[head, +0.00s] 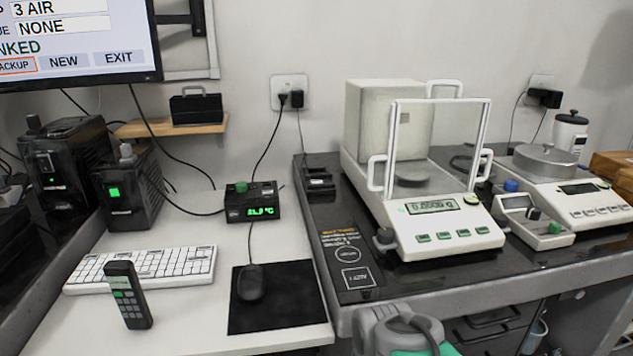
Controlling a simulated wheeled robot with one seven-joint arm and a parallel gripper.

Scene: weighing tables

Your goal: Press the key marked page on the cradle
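A dark cordless handset (127,296) stands upright on the white desk at the lower left in the head view, in front of the keyboard. A small black holder (318,181) sits at the back left of the dark weighing table. It may be the cradle, but it is too small to tell, and I can read no key marked page on it. A grey and green part of my arm (400,333) shows at the bottom edge, in front of the weighing table. My gripper's fingers do not show.
A balance with a glass shield (440,232) and a second balance (575,197) stand on the weighing table (470,282). A black display box (250,203), a keyboard (145,268) and a mouse (251,283) on a dark mat occupy the desk. A screen (75,45) hangs upper left.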

